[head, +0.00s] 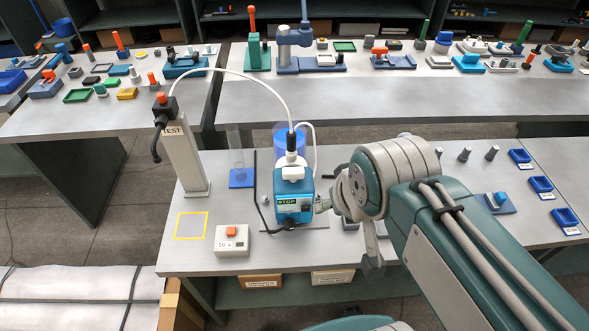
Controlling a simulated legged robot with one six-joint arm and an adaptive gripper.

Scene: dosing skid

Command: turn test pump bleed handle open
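The test pump (293,205) is a teal and white unit on the near table, with a dark display that seems to read STOP. White tubing (265,80) runs from its top to the left. I cannot make out the bleed handle; it may be hidden by my arm or too small to tell. My gripper (325,204) is at the pump's right side, mostly hidden behind my wrist. Its tip looks close to or touching the pump, but I cannot tell which. I cannot see whether its fingers are open or shut.
A grey post (184,155) marked TEST with an orange button stands left of the pump. A clear cylinder on a blue base (241,178) is behind left. A white box (232,240) with an orange button is in front left. Blue trays (541,185) lie at right.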

